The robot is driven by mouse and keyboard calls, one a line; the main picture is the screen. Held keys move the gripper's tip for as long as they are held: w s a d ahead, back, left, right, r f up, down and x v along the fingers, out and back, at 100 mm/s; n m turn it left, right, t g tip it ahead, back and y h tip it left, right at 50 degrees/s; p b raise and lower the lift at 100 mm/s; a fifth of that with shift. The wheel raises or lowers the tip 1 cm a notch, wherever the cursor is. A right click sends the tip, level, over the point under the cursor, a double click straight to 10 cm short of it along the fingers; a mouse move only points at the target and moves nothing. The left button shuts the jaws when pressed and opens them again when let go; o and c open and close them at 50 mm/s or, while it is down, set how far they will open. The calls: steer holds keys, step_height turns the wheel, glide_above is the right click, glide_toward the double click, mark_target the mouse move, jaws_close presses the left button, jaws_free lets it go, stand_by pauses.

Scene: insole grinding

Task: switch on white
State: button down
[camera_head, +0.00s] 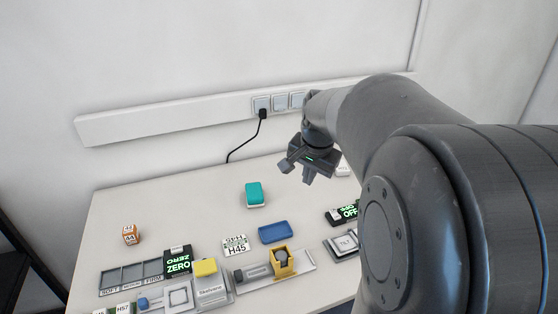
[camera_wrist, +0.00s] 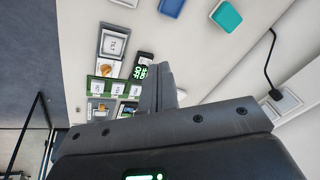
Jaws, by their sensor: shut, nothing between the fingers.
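My gripper (camera_head: 297,172) hangs in the air above the back right part of the table, below the wall outlets. Its fingers show in the wrist view (camera_wrist: 158,88) close together, with nothing between them. A black display reading OFF (camera_head: 343,214) stands on the right of the table; it also shows in the wrist view (camera_wrist: 141,69). In the wrist view, a green-edged panel with white label squares (camera_wrist: 103,88) lies near the fingers; part of it is hidden by my gripper. I cannot tell which part is the white switch.
A tilt unit (camera_head: 343,243) sits in front of the display. A black cable (camera_head: 240,148) hangs from the outlet.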

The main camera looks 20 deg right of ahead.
steer(key=w+d+f+m, duration=0.4)
steer(key=w+d+f, duration=0.1)
steer(key=d, duration=0.4)
steer(key=m+g, duration=0.1)
steer(key=m, duration=0.3)
glide_above(334, 209)
steer(key=s, duration=0.3)
steer(key=s+x, duration=0.1)
steer(key=x, duration=0.4)
steer(key=shift+a+f+y, duration=0.2)
steer(key=shift+f+y, duration=0.05)
steer(key=shift+y, duration=0.05)
steer(key=shift+f, duration=0.15)
steer(key=x, duration=1.3)
steer(key=shift+s+f, duration=0.1)
steer(key=shift+f, duration=0.3)
steer(key=shift+w+f+g, duration=0.25)
steer(key=shift+f+g, duration=0.05)
steer(key=shift+g, duration=0.3)
steer(key=shift+s, duration=0.2)
